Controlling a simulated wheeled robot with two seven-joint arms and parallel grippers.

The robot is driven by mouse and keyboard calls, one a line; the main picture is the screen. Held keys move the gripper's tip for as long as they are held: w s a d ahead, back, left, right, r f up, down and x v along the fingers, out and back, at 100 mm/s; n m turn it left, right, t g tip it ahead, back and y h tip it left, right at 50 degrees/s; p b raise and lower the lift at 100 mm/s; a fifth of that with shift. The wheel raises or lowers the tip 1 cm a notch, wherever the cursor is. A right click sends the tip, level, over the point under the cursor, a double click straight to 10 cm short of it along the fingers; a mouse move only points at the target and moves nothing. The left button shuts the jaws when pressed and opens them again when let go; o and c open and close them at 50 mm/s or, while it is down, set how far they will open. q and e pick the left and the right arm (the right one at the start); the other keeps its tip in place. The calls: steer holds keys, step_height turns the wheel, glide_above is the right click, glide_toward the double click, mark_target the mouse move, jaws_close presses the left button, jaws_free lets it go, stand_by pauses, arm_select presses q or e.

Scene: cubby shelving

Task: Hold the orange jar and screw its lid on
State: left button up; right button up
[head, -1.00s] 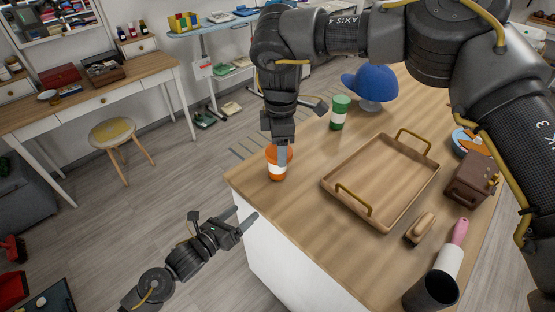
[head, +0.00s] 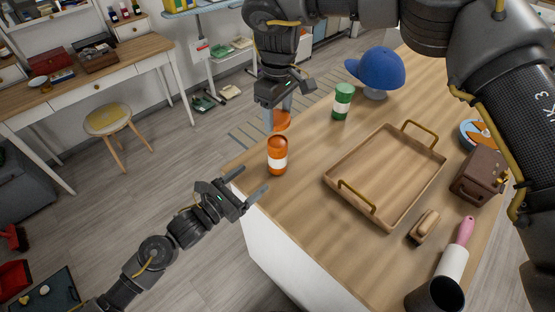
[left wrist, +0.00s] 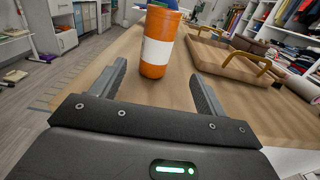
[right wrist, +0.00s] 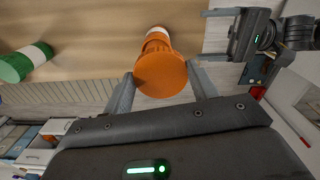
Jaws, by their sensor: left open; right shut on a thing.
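The orange jar (head: 277,157) with a white label stands upright near the left edge of the wooden counter. My right gripper (head: 278,117) is shut on the orange lid (head: 282,122), behind and above the jar in the head view. In the right wrist view the round lid (right wrist: 160,74) is between the fingers, with the jar (right wrist: 157,38) beyond it. My left gripper (head: 252,182) is open at the counter edge, fingers pointing at the jar.
A wooden tray (head: 338,188) with gold handles lies right of the jar. A green jar (head: 342,102) and a blue cap (head: 378,70) stand behind. A brush (head: 424,227) and a brown box (head: 478,178) are further right. Bare counter surrounds the orange jar.

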mark_target(271, 163)
arm_select(q)
steer(key=x, duration=0.5)
steer(key=shift+w+a+f, duration=0.3)
steer(key=shift+w, duration=0.05)
arm_select(e)
steer(key=shift+w+f, duration=0.45)
steer(key=shift+w, duration=0.35)
arm_select(q)
steer(key=x, duration=0.6)
steer(key=shift+s, duration=0.15)
arm_select(e)
steer(key=shift+s+r, duration=0.15)
steer(key=shift+s, duration=0.15)
arm_select(q)
steer(key=shift+w+d, duration=0.3)
arm_select(e)
steer(key=shift+w, duration=0.1)
arm_select(q)
steer(key=shift+w+d, duration=0.1)
steer(key=c, duration=1.4)
steer(key=shift+c, duration=0.2)
arm_select(e)
steer(key=shift+f, duration=2.5)
